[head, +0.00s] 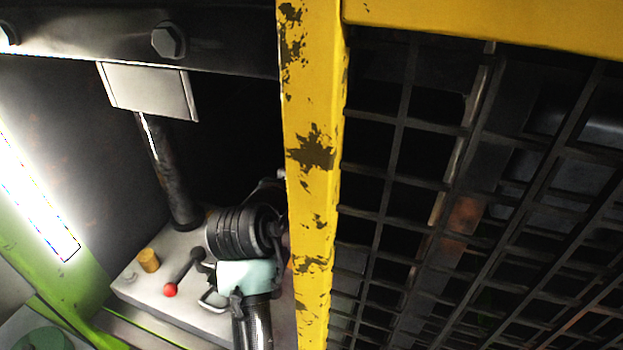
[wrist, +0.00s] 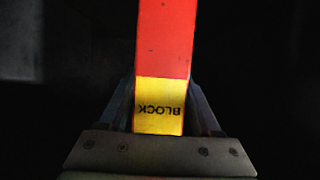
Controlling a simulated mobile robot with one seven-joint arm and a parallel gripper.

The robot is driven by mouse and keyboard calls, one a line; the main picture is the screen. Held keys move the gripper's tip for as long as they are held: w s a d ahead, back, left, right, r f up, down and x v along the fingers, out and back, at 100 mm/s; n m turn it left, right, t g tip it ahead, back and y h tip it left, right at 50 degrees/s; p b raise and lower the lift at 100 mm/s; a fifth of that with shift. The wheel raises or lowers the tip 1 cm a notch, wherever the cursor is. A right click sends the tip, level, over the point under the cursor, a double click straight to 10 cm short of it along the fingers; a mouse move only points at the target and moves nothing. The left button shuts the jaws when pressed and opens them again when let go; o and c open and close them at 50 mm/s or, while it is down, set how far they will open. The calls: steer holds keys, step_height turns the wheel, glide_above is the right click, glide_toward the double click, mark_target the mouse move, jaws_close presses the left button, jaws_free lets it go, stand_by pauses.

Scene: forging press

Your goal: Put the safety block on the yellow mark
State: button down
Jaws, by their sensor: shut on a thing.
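The safety block (wrist: 166,40) is a long red bar with a yellow end lettered "BLOCK", which reads upside down in the wrist view. My gripper (wrist: 161,88) is shut on it, with one finger on each side of the yellow end. The bar runs away from the gripper and out of the top of the picture. In the head view my arm reaches in behind a yellow post, and the post and mesh hide the gripper and most or all of the block. I cannot make out the yellow mark in either view.
A worn yellow post (head: 314,150) and dark mesh guard (head: 400,150) stand close in front. The wrist view's background is dark.

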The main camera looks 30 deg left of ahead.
steer(key=shift+r, duration=0.2)
steer(key=c, duration=0.5)
jaws_free()
steer(key=shift+f, duration=0.3)
steer(key=o, duration=0.4)
steer(key=p+v, duration=0.4)
steer(key=v, duration=0.8)
steer(key=shift+s+r+p, duration=0.1)
steer(key=shift+p, duration=0.3)
